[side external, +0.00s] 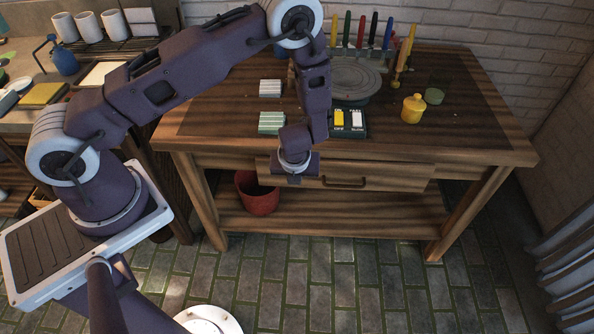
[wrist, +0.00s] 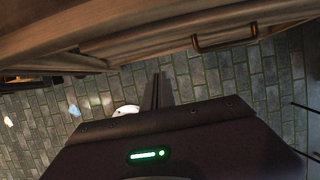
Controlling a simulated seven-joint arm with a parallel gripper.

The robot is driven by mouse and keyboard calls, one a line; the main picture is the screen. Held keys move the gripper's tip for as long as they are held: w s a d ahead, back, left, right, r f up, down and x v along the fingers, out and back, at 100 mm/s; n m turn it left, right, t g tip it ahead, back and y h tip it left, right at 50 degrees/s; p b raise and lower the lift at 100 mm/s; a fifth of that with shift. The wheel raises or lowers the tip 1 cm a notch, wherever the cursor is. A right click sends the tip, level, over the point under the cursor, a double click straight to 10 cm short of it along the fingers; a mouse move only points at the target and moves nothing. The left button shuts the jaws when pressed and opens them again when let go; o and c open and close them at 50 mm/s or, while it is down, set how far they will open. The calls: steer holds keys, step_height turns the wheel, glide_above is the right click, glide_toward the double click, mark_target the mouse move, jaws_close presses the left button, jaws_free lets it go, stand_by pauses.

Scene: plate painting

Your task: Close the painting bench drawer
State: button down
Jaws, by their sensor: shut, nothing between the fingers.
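The wooden painting bench (side external: 470,138) has a drawer (side external: 395,179) in its front. The drawer front stands out a little from the bench apron, so it looks partly open. Its dark handle (side external: 345,184) is near the middle of the drawer front, and it also shows in the wrist view (wrist: 225,42). My gripper (side external: 294,180) is in front of the drawer's left part, left of the handle. In the wrist view my gripper (wrist: 158,88) has its fingers together and empty, apart from the handle. Whether it touches the drawer front is unclear.
A red bucket (side external: 257,194) stands on the lower shelf. On the bench top are a grey turntable (side external: 352,82), a yellow jar (side external: 413,108), upright coloured tools and small blocks. A side table (side external: 30,122) with mugs is at left. The brick floor in front is clear.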

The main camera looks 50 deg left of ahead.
steer(key=w+a+f, duration=0.4)
stand_by(0.4)
steer(key=shift+w+a, duration=0.85)
steer(key=shift+w, duration=0.05)
